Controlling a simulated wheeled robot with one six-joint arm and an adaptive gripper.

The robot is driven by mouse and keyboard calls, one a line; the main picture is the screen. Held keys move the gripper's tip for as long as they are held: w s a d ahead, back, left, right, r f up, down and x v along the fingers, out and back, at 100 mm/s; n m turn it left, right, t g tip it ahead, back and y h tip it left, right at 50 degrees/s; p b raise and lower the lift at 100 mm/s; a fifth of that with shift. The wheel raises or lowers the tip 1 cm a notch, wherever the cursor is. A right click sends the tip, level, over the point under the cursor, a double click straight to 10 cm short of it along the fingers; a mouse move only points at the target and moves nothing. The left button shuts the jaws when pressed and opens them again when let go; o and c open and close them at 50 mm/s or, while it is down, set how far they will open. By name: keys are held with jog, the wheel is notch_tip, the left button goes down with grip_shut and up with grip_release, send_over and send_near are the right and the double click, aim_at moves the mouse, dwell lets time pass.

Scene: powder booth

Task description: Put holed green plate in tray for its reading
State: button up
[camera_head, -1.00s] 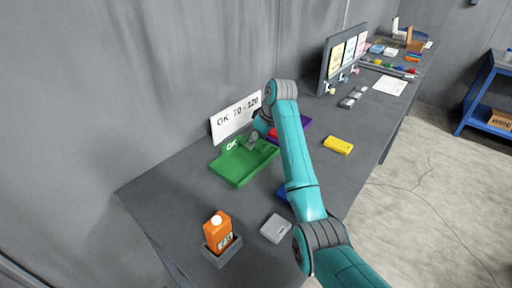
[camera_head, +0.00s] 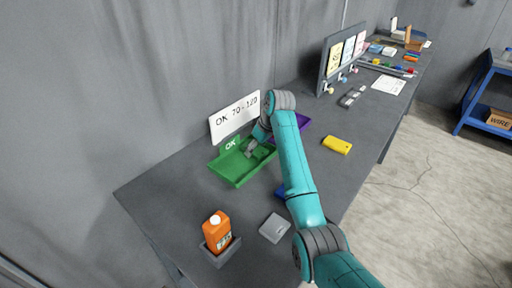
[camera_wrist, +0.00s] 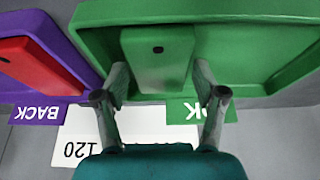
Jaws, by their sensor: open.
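The green plate (camera_wrist: 165,62) with a small dark hole lies in the green OK tray (camera_wrist: 268,70), near its sign edge. My gripper (camera_wrist: 160,82) is open, with one finger on each side of the plate's near end; contact is not clear. In the head view my gripper (camera_head: 251,148) is down over the green tray (camera_head: 236,182) and hides most of the plate.
A purple BACK tray (camera_wrist: 52,45) with a red plate (camera_wrist: 38,68) is beside the green tray.

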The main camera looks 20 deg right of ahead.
jog(key=v, duration=1.2)
jog(key=shift+r, duration=0.2)
